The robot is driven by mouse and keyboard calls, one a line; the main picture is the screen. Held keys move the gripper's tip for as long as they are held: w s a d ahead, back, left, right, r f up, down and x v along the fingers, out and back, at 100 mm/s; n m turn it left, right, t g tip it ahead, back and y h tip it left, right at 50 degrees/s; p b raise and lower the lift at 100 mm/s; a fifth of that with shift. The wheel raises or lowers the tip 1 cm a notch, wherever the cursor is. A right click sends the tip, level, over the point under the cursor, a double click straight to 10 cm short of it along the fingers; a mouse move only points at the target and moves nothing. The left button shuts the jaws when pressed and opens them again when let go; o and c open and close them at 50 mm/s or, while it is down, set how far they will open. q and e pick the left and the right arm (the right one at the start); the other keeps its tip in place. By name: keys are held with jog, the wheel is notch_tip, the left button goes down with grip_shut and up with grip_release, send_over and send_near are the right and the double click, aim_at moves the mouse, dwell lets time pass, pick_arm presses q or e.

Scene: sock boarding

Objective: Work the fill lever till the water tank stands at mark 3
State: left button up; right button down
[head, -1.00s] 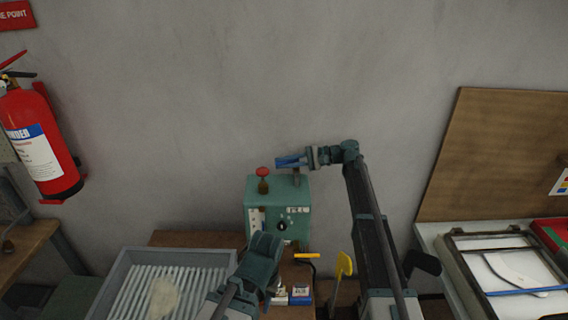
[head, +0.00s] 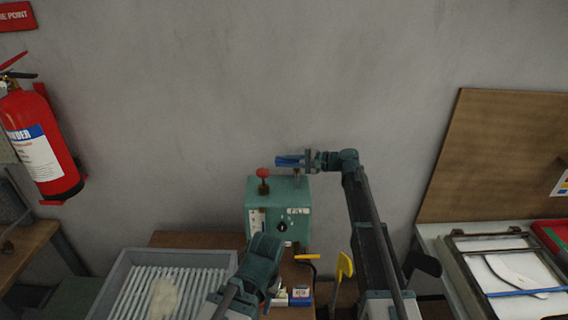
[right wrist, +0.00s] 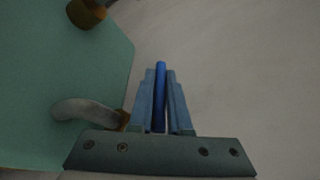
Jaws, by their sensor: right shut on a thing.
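The green water tank box (head: 254,190) stands against the wall, with a FILL label, a black dial (head: 281,227) and a white level strip (head: 257,222) on its front. The strip's marks and level are too small to read. My right gripper (head: 290,160) is above the box's top right and shut on a blue handle, apparently the fill lever's. The right wrist view shows the blue rod (right wrist: 160,95) between both fingers, with a curved grey piece (right wrist: 85,110) beside them. My left gripper (head: 268,262) is in front of the box; its fingertips are unclear.
A red knob (head: 262,173) rises from the box top. A grey ribbed tray (head: 128,258) is at the left, a yellow-handled item (head: 345,265) right of the box. Small boxes (head: 300,296) lie in front. A fire extinguisher (head: 40,145) hangs on the left wall.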

jog(key=c, duration=1.2)
grip_release()
jog(key=shift+o, duration=0.2)
jog(key=p+v, duration=0.3)
jog(key=v, duration=1)
jog(key=shift+d, duration=0.4)
jog(key=shift+s+d+r, duration=0.1)
